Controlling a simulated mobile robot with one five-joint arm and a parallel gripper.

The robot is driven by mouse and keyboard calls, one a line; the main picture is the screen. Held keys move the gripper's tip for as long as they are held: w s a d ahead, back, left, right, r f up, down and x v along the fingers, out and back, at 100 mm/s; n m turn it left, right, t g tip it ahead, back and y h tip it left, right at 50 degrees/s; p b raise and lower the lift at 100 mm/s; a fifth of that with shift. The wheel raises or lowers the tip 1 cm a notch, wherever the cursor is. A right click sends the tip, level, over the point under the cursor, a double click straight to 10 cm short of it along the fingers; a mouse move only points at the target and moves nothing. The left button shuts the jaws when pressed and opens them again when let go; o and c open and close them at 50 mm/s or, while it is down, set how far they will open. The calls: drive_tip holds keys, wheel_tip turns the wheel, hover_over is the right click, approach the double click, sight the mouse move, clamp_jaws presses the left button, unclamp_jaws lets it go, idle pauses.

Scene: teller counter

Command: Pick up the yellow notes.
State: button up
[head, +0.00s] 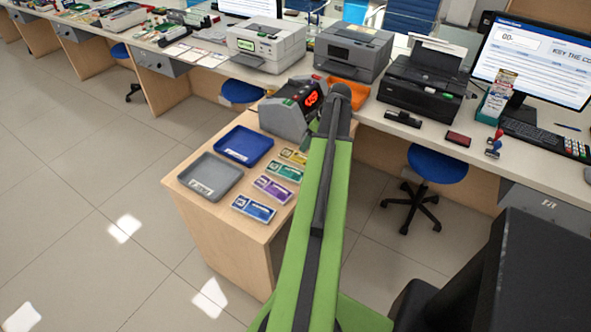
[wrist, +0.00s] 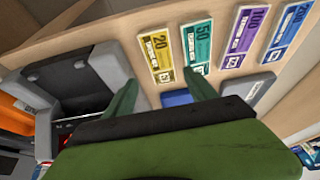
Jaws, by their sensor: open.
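The yellow notes (head: 293,156), a small flat bundle marked 20, lie on the wooden side table (head: 185,186), at the far end of a row of notes. The wrist view shows the yellow notes (wrist: 157,53) flat, their near end just beyond and between my fingertips. My gripper (wrist: 160,80) is open and empty, its two green fingers apart. I cannot tell its exact height above the table. In the head view my arm hides most of the gripper.
Green notes (wrist: 197,45) lie close beside the yellow ones, then purple notes (wrist: 245,36) and blue notes (wrist: 288,32). A grey counting machine (head: 288,112) stands close on the other side. A blue tray (head: 244,146) and a grey tray (head: 209,176) lie beside the row.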

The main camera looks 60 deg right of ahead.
drive_tip(key=b, duration=0.4)
hover_over(298, 158)
drive_tip(key=s, duration=0.3)
wheel_tip(298, 158, down, 6)
drive_tip(key=shift+r, duration=0.2)
drive_tip(key=shift+w, duration=0.1)
drive_tip(key=b+x, duration=0.5)
drive_tip(key=shift+f, duration=0.15)
drive_tip(key=shift+r, duration=0.2)
drive_tip(key=c, duration=1.1)
